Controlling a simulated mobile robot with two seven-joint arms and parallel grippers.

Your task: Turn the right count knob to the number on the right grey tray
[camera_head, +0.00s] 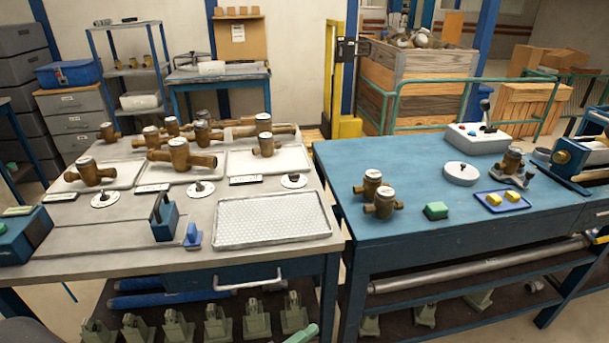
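Three round white dials with dark knobs lie in a row on the grey bench. The right count knob (294,181) is the rightmost, below the right pale grey tray (292,163). A brass meter (266,146) stands on that tray. The middle knob (200,188) and left knob (104,199) sit below the middle tray (221,175) and left tray (124,181). The right knob's pointer setting is too small to read. Neither gripper is in view.
An empty textured metal tray (272,221) lies in front of the right knob. A blue stand (165,220) is left of it. The blue table (335,165) at right carries brass meters (380,200), a green block (436,210) and a grey control box (478,138).

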